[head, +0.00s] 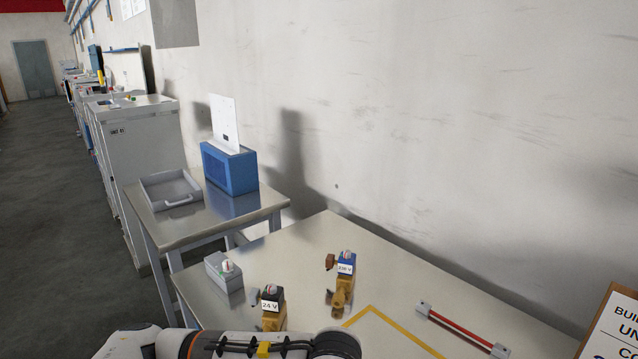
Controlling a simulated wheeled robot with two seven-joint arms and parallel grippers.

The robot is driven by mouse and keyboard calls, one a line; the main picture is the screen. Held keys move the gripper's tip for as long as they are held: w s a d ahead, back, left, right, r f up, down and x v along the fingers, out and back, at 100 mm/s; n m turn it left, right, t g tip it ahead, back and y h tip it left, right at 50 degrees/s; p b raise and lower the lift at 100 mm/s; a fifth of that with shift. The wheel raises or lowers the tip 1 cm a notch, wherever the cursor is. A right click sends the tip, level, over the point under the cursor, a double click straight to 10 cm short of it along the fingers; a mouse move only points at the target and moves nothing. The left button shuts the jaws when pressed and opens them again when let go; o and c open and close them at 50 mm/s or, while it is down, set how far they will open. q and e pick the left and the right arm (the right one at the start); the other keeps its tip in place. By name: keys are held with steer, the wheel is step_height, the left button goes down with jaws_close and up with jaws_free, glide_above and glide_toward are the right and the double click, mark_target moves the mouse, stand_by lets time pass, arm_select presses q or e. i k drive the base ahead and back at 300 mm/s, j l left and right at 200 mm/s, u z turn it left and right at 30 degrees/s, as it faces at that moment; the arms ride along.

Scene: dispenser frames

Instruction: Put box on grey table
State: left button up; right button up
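A blue box (230,167) with a white upright panel (226,123) stands on a small grey metal table (191,226) at the left. An open grey tray-like box (160,204) with a handle lies on the same table, left of the blue box. A small grey box (218,277) with a round knob on top sits on the nearer table's left edge. I cannot tell which of these is the task's box. One of my arms crosses the bottom edge; neither gripper shows.
The nearer table (380,270) carries a 24 V unit (272,307), a 230 V unit (344,266), a yellow line (398,333) and a red bar (458,329) with grey ends. A sign (612,325) stands at the right. Grey cabinets (143,150) line the wall; floor at left is clear.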

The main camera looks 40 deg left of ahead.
mark_target(215, 210)
steer(key=k+j+z, duration=0.1)
steer(key=j+z, duration=0.15)
steer(key=z, duration=0.2)
steer(key=k+j+z, duration=0.1)
steer(key=j+z, duration=0.15)
steer(key=z, duration=0.2)
steer(key=k+j+z, duration=0.15)
steer(key=z, duration=0.3)
steer(key=k+j+z, duration=0.15)
steer(key=z, duration=0.35)
steer(key=k+j+z, duration=0.3)
steer(key=z, duration=0.15)
steer(key=k+j+z, duration=0.25)
steer(key=z, duration=0.25)
steer(key=k+z, duration=0.45)
steer(key=k+j+u, duration=0.15)
steer(key=k+u, duration=0.2)
steer(key=k, duration=0.25)
steer(key=k+j+u, duration=0.3)
steer(key=k, duration=0.25)
steer(key=k+j+u, duration=0.35)
steer(key=k, duration=0.2)
